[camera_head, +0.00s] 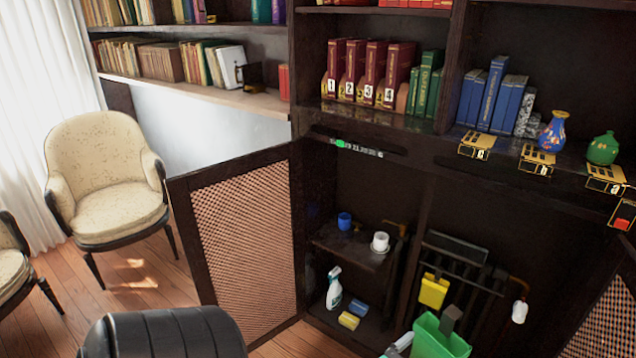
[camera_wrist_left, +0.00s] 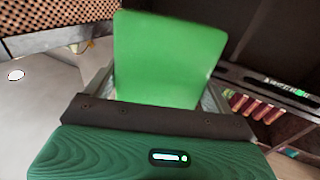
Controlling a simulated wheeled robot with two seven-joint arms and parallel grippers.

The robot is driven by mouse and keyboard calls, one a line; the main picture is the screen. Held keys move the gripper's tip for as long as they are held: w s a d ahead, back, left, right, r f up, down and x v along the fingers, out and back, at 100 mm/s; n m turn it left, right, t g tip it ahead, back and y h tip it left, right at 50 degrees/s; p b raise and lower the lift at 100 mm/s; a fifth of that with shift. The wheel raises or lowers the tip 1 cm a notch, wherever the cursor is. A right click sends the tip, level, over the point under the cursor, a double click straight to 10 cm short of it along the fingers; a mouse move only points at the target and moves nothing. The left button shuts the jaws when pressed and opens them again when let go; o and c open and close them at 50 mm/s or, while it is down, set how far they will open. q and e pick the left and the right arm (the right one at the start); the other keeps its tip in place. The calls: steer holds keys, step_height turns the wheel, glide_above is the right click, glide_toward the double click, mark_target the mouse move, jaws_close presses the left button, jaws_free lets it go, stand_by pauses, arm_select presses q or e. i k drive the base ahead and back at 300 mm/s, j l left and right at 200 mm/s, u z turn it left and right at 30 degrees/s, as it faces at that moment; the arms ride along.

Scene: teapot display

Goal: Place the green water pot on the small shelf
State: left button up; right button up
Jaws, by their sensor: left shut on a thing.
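In the left wrist view my left gripper (camera_wrist_left: 160,82) is shut on a bright green, flat-sided thing (camera_wrist_left: 168,55), which I take to be the green water pot. Only one broad face shows, so its full shape is hidden. A different, round green pot (camera_head: 603,150) stands on the upper ledge at the right. My right gripper is not in view.
An open mesh door (camera_head: 243,235) stands left of the cabinet opening. Below the small shelf are a spray bottle (camera_head: 334,288) and sponges (camera_head: 349,320). A blue vase (camera_head: 553,132) stands on the upper ledge.

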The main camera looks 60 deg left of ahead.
mark_target(355, 249)
steer(key=i+j+u, duration=0.15)
steer(key=u, duration=0.25)
steer(key=i+u, duration=0.4)
